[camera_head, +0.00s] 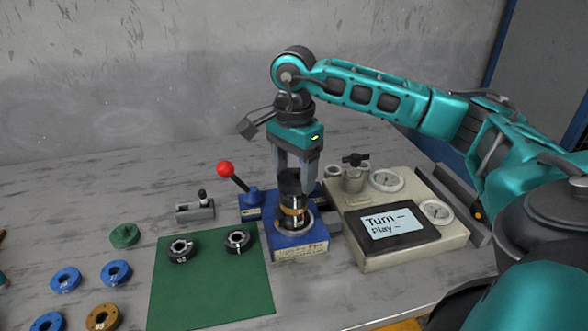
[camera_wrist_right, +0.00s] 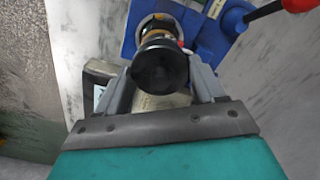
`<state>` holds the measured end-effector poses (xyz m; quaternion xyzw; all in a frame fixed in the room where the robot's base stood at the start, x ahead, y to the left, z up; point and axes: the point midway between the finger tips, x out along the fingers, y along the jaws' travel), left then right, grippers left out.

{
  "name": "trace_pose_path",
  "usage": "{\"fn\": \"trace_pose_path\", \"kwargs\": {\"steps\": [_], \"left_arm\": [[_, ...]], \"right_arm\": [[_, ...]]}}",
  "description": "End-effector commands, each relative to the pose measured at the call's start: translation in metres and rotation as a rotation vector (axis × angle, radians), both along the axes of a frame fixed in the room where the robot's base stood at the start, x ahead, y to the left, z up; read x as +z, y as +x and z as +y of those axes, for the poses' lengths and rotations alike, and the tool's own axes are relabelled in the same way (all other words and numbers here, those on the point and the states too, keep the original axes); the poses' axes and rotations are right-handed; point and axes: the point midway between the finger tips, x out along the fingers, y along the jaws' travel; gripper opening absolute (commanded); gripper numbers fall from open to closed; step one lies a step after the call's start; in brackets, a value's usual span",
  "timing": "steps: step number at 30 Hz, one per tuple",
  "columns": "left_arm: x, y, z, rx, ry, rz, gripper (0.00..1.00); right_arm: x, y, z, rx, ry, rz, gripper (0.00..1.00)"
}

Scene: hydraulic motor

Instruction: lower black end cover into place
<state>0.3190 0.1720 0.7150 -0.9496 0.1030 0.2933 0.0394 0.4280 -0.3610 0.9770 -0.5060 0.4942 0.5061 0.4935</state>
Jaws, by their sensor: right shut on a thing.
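The black end cover (camera_head: 290,184) is a dark cylinder between the fingers of my right gripper (camera_head: 296,178). It sits directly above the motor's stacked body with a brass-coloured band (camera_head: 293,211), upright in the blue fixture (camera_head: 297,242). In the right wrist view the round black top of the cover (camera_wrist_right: 160,69) lies between the two fingers of my right gripper (camera_wrist_right: 162,85), with the blue fixture (camera_wrist_right: 130,38) beyond it. My right gripper is shut on the cover. I cannot tell whether the cover touches the body below.
A red-knobbed lever (camera_head: 225,168) stands left of the fixture. A beige gauge panel (camera_head: 400,255) with a display stands close on the right. A green mat (camera_head: 210,285) holds two dark rings. Blue, green and ochre rings lie further left. The table's back left is clear.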

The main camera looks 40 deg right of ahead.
Motion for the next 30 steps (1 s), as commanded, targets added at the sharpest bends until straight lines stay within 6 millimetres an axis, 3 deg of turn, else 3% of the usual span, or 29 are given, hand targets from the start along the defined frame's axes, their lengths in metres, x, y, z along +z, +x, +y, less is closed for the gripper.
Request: {"fn": "trace_pose_path", "kwargs": {"steps": [30], "left_arm": [[-0.0029,-0.0019,0.0029,0.004,0.004,0.003,1.00]], "right_arm": [[-0.0029,0.0007,0.0003,0.000,0.001,-0.002,0.25]]}}
